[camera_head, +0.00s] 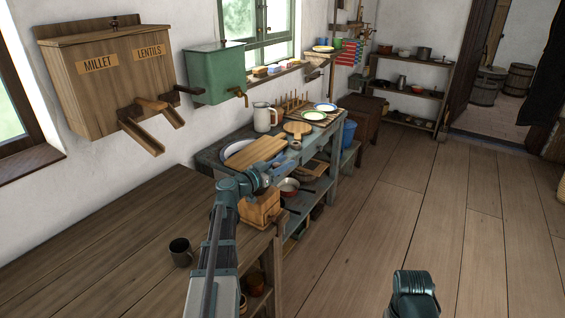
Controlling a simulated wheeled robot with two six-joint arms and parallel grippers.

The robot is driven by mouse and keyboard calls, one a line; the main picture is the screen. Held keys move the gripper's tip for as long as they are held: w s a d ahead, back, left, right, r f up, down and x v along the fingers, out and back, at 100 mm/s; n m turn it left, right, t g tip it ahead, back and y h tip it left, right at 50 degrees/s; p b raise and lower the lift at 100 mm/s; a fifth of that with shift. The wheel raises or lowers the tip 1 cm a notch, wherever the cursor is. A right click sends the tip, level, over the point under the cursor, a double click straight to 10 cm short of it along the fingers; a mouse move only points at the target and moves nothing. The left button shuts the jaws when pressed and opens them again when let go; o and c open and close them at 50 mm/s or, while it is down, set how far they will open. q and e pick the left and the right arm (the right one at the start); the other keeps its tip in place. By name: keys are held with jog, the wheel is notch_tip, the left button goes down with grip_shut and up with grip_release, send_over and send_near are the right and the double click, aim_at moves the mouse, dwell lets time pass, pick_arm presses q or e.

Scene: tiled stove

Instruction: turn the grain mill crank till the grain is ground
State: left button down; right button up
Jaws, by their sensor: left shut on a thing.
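The gripper and wrist hide the crank and most of the mill's top, so the crank's angle cannot be made out. No grain or flour can be seen. My right arm shows only as a dark link at the bottom right; its gripper is out of view.
A dark mug (181,252) stands on the wooden counter (110,240). A cutting board (255,150), a white jug (263,117) and plates stand on the worktop behind the mill. A millet and lentils dispenser (110,80) hangs on the wall. The floor at right is clear.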

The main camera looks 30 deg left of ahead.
pick_arm(q)
jog(key=c, duration=0.6)
grip_release()
jog(key=shift+o, duration=0.2)
jog(key=v, duration=1.3)
jog(key=shift+s+a, duration=0.15)
jog(key=shift+s, duration=0.25)
jog(key=d+f+m+g+h+p, duration=0.1)
jog(key=d+f+g, duration=0.25)
jog(key=d, duration=0.55)
jog(key=s+d+f+g+h+p, duration=0.1)
jog(key=d+f+g+p, duration=0.2)
jog(key=d, duration=0.6)
jog(key=d+f+m+g+h, duration=0.1)
jog(key=d+f+g, duration=0.25)
jog(key=d, duration=0.55)
jog(key=s+d+f+g+y+p, duration=0.1)
jog(key=s+d+g+y+p, duration=0.1)
jog(key=s, duration=0.5)
jog(key=s+d+f+n+g+y+p, duration=0.1)
jog(key=s+d+g+y+p, duration=0.2)
jog(key=s+d+g+y, duration=0.2)
jog(key=s+d+y, duration=0.2)
jog(key=s+d, duration=0.1)
jog(key=d, duration=0.1)
jog(key=shift+f+n+g+y, duration=0.25)
jog(key=shift+n+g+y, duration=0.05)
